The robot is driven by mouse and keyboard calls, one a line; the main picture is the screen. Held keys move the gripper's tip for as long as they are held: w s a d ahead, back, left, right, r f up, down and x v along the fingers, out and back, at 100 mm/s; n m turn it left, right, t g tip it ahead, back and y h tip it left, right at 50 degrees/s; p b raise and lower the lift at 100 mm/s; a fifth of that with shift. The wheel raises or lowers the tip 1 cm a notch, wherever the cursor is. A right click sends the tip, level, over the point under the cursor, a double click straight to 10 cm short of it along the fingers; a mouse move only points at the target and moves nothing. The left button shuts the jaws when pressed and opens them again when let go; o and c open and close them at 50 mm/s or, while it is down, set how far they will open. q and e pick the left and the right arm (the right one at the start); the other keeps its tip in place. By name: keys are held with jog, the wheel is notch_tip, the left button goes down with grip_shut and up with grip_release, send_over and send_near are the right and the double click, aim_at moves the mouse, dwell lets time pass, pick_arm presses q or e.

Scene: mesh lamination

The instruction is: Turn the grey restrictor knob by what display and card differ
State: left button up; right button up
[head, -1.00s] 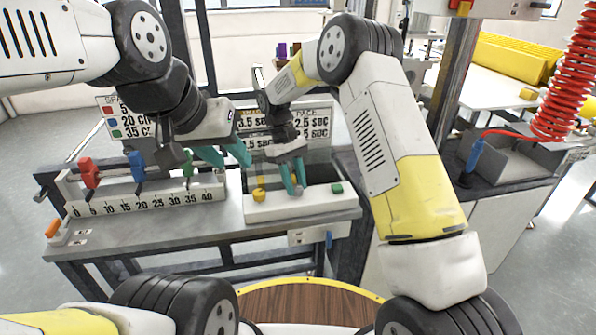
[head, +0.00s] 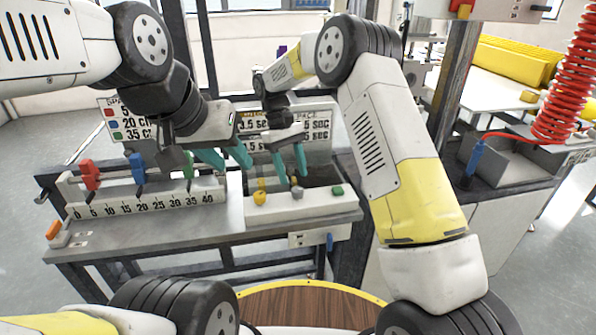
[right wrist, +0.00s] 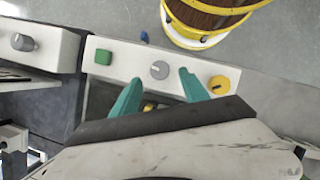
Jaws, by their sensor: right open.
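The grey restrictor knob (head: 297,193) sits on a white panel (head: 262,211) between a yellow knob (head: 260,198) and a green button (head: 337,190). My right gripper (head: 293,181) is open and empty just above the grey knob. In the right wrist view the grey knob (right wrist: 159,70) shows clear, just beyond and between the two teal fingertips (right wrist: 160,79). The board (head: 318,120) behind the gripper carries figures in seconds, including 3.5; my right arm hides part of it.
A numbered scale rail (head: 150,205) with red (head: 90,175) and blue (head: 137,167) sliders stands to the left. A spacing sign (head: 118,124) stands behind it. A round wooden-topped stool (head: 310,305) stands in front of the bench.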

jog(key=v, duration=0.3)
jog(key=shift+r, duration=0.2)
jog(key=s+d+r+m+t+y, duration=0.2)
jog(key=s+d+r, duration=0.2)
jog(key=d+r, duration=0.3)
jog(key=s+d+r+m+t+y, duration=0.1)
jog(key=s+d+r+t, duration=0.1)
jog(key=s+d+r, duration=0.5)
jog(key=s+d+r+m+t+y, duration=0.1)
jog(key=s+d+m+t, duration=0.1)
jog(key=s, duration=0.5)
jog(key=s+d+r+m+t+y, duration=0.1)
jog(key=s+d+m+t, duration=0.1)
jog(key=s, duration=0.6)
jog(key=shift+d+r+m+t, duration=0.3)
jog(key=shift+d+t, duration=0.5)
jog(key=shift+d, duration=0.4)
